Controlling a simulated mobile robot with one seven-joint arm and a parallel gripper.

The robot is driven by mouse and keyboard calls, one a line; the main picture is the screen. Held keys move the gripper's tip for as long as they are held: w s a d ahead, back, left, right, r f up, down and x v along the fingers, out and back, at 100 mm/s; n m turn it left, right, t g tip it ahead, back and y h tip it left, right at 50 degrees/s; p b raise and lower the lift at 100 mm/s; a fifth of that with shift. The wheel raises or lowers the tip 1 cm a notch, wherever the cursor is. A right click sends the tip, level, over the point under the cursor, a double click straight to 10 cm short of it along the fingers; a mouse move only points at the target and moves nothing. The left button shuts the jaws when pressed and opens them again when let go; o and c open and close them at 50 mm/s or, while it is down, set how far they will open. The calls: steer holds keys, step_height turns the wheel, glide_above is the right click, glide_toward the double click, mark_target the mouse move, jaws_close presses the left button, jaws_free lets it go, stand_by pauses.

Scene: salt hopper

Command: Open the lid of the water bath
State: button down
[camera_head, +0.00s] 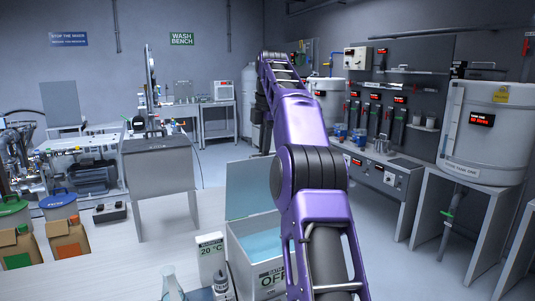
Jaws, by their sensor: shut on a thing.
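The water bath (240,243) stands on the bench at the lower middle, a white box with a blue-tinted inside and a front label reading "OFF". Its pale lid (248,188) stands raised, roughly upright, at the back of the box. My purple arm crosses in front and hides the right side of the bath and lid. My gripper (264,152) is the dark end hanging down at the lid's top edge. It is shut on the lid there; the fingertips are small and partly hidden.
A 20 °C display box (211,258), a dark-and-white bottle (222,287) and a glass flask (172,284) stand left of the bath. A large white tank (488,130) stands at right.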

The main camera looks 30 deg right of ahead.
steer(key=shift+w+f, duration=0.15)
steer(key=shift+w, duration=0.25)
stand_by(0.4)
steer(key=c, duration=0.9)
jaws_free()
steer(key=shift+w, duration=0.1)
steer(key=shift+c, duration=0.2)
steer(key=shift+s, duration=0.25)
